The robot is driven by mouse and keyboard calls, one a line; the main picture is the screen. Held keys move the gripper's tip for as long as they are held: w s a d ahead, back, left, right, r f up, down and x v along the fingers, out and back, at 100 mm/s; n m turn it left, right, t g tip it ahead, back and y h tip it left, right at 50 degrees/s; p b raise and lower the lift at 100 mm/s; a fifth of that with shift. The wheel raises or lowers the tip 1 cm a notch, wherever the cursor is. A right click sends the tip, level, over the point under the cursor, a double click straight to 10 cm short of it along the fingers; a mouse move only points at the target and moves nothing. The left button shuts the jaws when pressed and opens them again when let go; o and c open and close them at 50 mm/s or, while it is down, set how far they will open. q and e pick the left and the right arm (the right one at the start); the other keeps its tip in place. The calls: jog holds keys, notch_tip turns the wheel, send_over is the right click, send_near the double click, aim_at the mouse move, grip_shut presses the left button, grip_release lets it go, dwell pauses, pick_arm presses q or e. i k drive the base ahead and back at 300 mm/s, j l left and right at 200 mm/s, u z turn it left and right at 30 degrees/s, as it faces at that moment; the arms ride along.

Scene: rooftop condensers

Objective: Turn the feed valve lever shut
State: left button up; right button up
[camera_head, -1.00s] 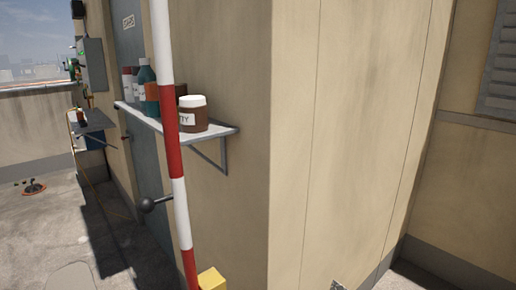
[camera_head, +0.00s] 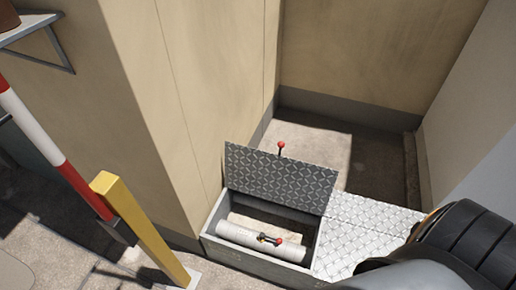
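A pale pipe (camera_head: 240,237) lies in an open floor box (camera_head: 255,264). On the pipe is a small valve with a dark lever and red end (camera_head: 279,241); which lever the task means is not marked. The box's checker-plate lid (camera_head: 280,180) stands raised at the back. A red ball on a short dark stem (camera_head: 281,145) shows just above the lid; its base is hidden. A dark ribbed part of my own arm fills the bottom right, but neither gripper's fingers are in view.
A yellow post (camera_head: 142,230) and a red-and-white pole (camera_head: 45,142) stand left of the box. Checker plate (camera_head: 365,225) covers the floor to its right. Tan walls rise behind; a shelf (camera_head: 30,30) juts out top left.

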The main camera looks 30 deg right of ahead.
aim_at(262, 236)
jog(key=z, duration=1.1)
